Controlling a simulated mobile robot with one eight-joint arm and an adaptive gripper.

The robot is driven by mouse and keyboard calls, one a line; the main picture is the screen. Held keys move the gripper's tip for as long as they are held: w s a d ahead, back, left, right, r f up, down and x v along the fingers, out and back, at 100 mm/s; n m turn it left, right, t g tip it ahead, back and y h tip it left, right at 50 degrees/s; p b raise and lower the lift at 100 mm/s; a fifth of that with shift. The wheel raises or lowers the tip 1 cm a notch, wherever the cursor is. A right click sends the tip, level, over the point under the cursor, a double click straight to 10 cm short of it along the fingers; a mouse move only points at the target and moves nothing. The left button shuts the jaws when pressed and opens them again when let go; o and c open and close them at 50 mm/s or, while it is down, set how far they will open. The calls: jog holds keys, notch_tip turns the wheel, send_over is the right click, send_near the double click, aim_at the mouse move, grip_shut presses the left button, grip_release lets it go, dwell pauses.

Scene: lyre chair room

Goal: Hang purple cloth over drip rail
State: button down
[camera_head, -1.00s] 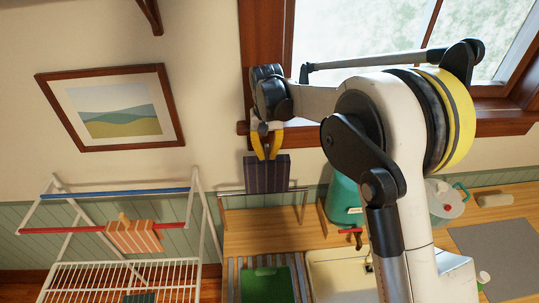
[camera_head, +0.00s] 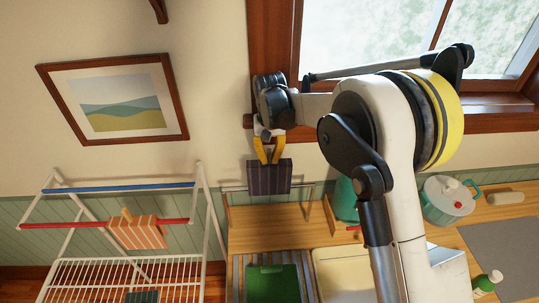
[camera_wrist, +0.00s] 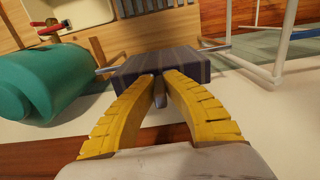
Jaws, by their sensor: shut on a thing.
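The purple cloth (camera_head: 270,180) is dark with thin pale stripes. It hangs from my gripper (camera_head: 268,161), whose yellow fingers are shut on its top edge. The drip rail (camera_head: 235,189) is a thin metal bar along the wall above the wooden counter. The cloth covers the rail's middle, and the rail shows on both sides. In the wrist view the cloth (camera_wrist: 185,62) is between my fingertips (camera_wrist: 160,85), with the rail (camera_wrist: 108,69) coming out at either side. I cannot tell whether the cloth straddles the rail or is only in front of it.
A white drying rack (camera_head: 120,262) with an orange striped cloth (camera_head: 138,233) stands at left. A green board (camera_head: 273,284) and a pale sink (camera_head: 343,276) lie below. A teal container (camera_wrist: 45,82) is close beside the cloth. A teal pot (camera_head: 449,203) stands at right.

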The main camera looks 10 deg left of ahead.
aim_at(269, 181)
jog(key=shift+a+f+b, duration=0.1)
jog(key=shift+f+b, duration=1.05)
jog(key=shift+f, duration=1.6)
jog(key=shift+f+b, duration=2.15)
jog(key=shift+f, duration=0.7)
jog(key=c, duration=1.5)
grip_release()
jog(key=shift+c, duration=0.2)
notch_tip(269, 181, up, 12)
